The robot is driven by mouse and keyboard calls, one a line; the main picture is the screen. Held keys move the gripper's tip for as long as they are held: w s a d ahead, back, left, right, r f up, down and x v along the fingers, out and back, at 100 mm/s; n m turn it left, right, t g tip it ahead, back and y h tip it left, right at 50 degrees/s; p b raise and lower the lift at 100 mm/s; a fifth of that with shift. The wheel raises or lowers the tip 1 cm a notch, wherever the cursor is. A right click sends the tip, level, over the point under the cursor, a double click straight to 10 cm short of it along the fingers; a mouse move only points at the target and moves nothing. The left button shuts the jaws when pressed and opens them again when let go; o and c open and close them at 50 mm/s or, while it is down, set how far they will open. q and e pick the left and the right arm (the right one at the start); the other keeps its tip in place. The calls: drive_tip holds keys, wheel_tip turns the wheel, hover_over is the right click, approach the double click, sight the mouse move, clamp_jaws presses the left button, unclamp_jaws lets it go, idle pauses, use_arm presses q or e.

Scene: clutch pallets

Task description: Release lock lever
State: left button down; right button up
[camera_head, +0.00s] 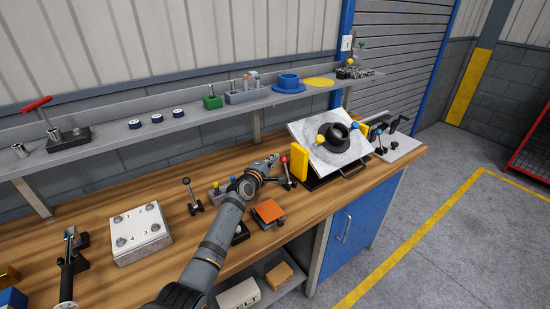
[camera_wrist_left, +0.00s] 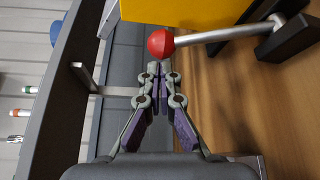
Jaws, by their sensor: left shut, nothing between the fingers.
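A lever with a red ball knob (camera_head: 284,159) stands on the workbench beside a yellow block (camera_head: 299,162); I take it to be the lock lever. In the left wrist view its red ball (camera_wrist_left: 160,44) sits at the end of a metal rod (camera_wrist_left: 228,34) running to a dark base (camera_wrist_left: 285,38). My left gripper (camera_head: 274,159) is shut and empty, close to the knob. In the left wrist view its fingertips (camera_wrist_left: 159,69) point at the ball, just short of it or touching; I cannot tell which. My right gripper is not in view.
A tilted light plate (camera_head: 310,138) carrying a black ring (camera_head: 335,138) stands behind the lever. An orange-topped block (camera_head: 268,211), a black-knobbed lever (camera_head: 188,190) and a white bolted block (camera_head: 140,235) are on the bench (camera_head: 100,274). A shelf (camera_head: 100,143) runs along the wall.

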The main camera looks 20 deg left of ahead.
use_arm(q)
drive_tip(key=shift+s+d, duration=0.25)
drive_tip(key=shift+d, duration=0.15)
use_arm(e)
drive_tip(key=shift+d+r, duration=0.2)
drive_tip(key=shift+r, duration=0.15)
